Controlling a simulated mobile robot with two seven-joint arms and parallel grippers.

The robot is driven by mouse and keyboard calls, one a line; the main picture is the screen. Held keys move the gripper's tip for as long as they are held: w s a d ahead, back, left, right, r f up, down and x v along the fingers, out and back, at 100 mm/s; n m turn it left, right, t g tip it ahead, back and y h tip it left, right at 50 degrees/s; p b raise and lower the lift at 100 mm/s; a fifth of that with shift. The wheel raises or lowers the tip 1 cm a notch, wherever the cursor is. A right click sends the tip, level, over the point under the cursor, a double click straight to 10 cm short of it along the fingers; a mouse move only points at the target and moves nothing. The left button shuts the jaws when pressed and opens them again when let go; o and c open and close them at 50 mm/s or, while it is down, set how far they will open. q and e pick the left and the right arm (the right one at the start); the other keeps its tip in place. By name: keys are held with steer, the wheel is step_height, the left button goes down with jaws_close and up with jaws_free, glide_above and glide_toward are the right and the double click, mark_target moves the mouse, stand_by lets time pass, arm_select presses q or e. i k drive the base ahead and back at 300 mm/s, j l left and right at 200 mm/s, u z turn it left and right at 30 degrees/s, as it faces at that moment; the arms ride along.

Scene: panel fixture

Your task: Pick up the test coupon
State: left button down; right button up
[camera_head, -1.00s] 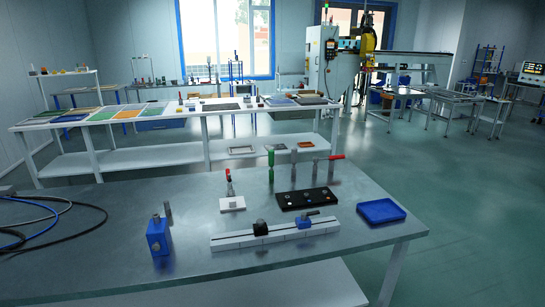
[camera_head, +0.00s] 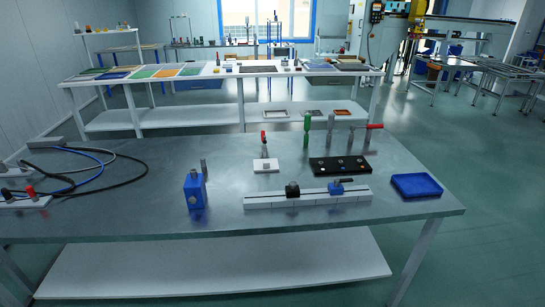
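I cannot tell for sure which object is the test coupon. A small thin grey upright piece (camera_head: 204,167) stands just behind a blue block (camera_head: 195,190) on the metal workbench (camera_head: 130,205). A white base (camera_head: 265,165) with a red-handled upright part sits right of it. A black plate (camera_head: 340,166) with several small round features lies further right. In front is a long white rail (camera_head: 262,202) carrying a black clamp (camera_head: 292,189) and a blue clamp (camera_head: 336,188). Neither of my grippers is in view.
An empty-looking blue tray (camera_head: 416,184) lies near the bench's right end. Green (camera_head: 307,130), grey and red-handled tools stand behind the black plate. Black and blue cables (camera_head: 95,168) and a white plate with red and black knobs (camera_head: 22,201) lie at left. Bare bench lies between.

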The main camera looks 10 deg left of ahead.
mark_target(269, 165)
steer(key=i+j+z, duration=0.2)
steer(key=j, duration=0.15)
steer(key=i+j+z, duration=0.2)
steer(key=j, duration=0.2)
steer(key=i+j+z, duration=0.2)
steer(key=j, duration=0.2)
steer(key=k, duration=0.1)
